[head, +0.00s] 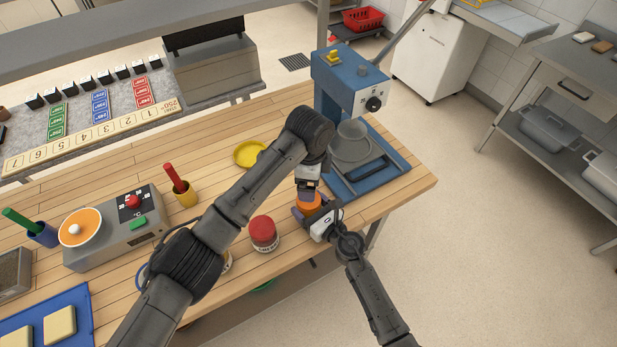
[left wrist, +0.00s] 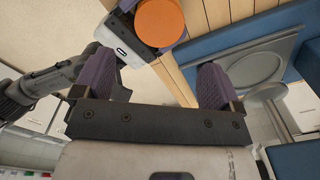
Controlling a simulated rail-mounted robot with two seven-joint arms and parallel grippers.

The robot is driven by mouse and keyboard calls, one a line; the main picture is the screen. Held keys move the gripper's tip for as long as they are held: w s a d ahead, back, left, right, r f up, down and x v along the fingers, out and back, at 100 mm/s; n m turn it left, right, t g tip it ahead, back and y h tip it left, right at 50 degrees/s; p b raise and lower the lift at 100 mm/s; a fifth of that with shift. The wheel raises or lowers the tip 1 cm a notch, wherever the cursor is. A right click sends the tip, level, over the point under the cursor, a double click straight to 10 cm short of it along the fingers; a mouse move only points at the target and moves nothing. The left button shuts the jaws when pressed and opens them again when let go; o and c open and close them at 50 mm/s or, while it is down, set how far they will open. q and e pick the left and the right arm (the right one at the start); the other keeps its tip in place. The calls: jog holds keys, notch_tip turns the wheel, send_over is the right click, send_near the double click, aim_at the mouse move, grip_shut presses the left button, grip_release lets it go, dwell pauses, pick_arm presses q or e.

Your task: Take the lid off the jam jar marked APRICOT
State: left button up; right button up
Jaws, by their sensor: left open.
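A jar with an orange lid (head: 309,203) is near the front edge of the wooden bench; the lid also shows in the left wrist view (left wrist: 160,20). I cannot read a label on it. My right gripper (head: 318,217) is around this jar just below the lid, its purple fingers on either side. My left gripper (head: 308,187) points down just above the lid. In the left wrist view its purple fingers (left wrist: 161,68) are wide apart with nothing between them. The jar's body is hidden by my right gripper.
A red-lidded jar (head: 264,232) stands left of the orange one. Another jar (head: 227,262) is mostly hidden behind my left arm. A blue machine (head: 350,82) with a bowl stands behind my grippers. A yellow dish (head: 249,153) lies farther back.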

aim_at(309, 209)
pick_arm(q)
jog(key=m, duration=1)
jog(key=shift+f, duration=0.1)
jog(key=shift+a+f, duration=0.1)
jog(key=shift+f, duration=3.9)
jog(key=c, duration=0.9)
jog(key=n, duration=0.6)
jog(key=shift+c, duration=0.2)
